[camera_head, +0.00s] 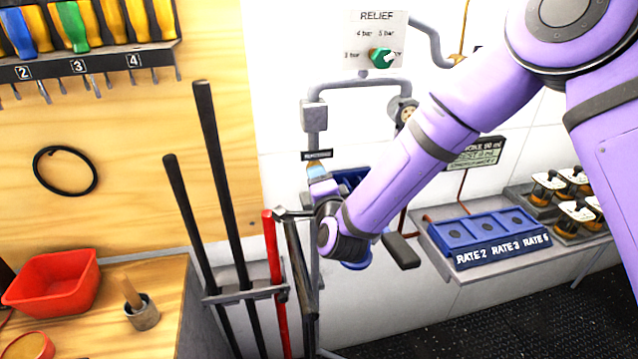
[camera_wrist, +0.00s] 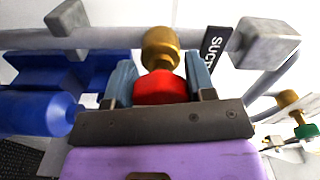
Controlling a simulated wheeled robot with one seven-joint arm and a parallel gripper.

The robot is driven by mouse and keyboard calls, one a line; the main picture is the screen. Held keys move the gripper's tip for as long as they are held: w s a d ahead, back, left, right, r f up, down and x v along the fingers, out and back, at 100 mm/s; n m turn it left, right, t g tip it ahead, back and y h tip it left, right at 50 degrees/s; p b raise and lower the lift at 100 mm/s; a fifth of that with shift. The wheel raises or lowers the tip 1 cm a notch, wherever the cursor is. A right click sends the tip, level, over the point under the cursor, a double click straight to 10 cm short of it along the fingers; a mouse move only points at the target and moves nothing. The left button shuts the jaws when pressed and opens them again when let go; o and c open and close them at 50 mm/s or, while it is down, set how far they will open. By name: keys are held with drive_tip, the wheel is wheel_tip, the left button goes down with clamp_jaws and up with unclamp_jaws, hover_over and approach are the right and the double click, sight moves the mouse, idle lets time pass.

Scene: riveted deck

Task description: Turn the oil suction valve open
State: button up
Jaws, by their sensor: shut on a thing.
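The oil suction valve shows in the wrist view as a red handle (camera_wrist: 160,89) in front of a brass body (camera_wrist: 160,47) on a grey pipe. A black label (camera_wrist: 214,43) beside it reads "SUCT", the rest cut off. The label also shows in the head view (camera_head: 317,154), on the grey pipework. My gripper (camera_wrist: 160,74) is shut on the red handle, one blue-grey finger on each side. In the head view my gripper (camera_head: 317,171) is just below the label, and the red handle is hidden there.
Blue machinery (camera_wrist: 50,115) lies close left of my gripper in the wrist view. A relief panel (camera_head: 365,22) with a green knob (camera_head: 381,57) is above. Black and red bars (camera_head: 273,270) stand in a rack to the left. A blue tray (camera_head: 482,232) sits on the right shelf.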

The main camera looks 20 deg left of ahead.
drive_tip(key=o, duration=0.9)
drive_tip(key=shift+o, duration=0.2)
drive_tip(key=v, duration=1.1)
drive_tip(key=shift+w, duration=0.1)
drive_tip(key=w+d+r+n+g+h, duration=0.1)
drive_tip(key=w+d+r+n+g, duration=0.2)
drive_tip(key=w+d+r+n, duration=0.4)
drive_tip(key=s+d+r+g+h, duration=0.15)
drive_tip(key=d+r, duration=0.25)
drive_tip(key=d, duration=0.4)
drive_tip(key=s+d+r+h, duration=0.1)
drive_tip(key=d+r+h, duration=0.1)
drive_tip(key=d+r, duration=0.45)
drive_tip(key=s+d+r+n+g+h, duration=0.1)
drive_tip(key=s+d+r+g+h, duration=0.1)
drive_tip(key=s+d, duration=0.9)
drive_tip(key=s+d+r+n+g+h, duration=0.1)
drive_tip(key=s+d+r+g+h, duration=0.1)
drive_tip(key=s+d, duration=0.9)
drive_tip(key=shift+d+g+h, duration=0.35)
drive_tip(key=shift+d+g, duration=0.15)
drive_tip(key=shift+g, duration=0.35)
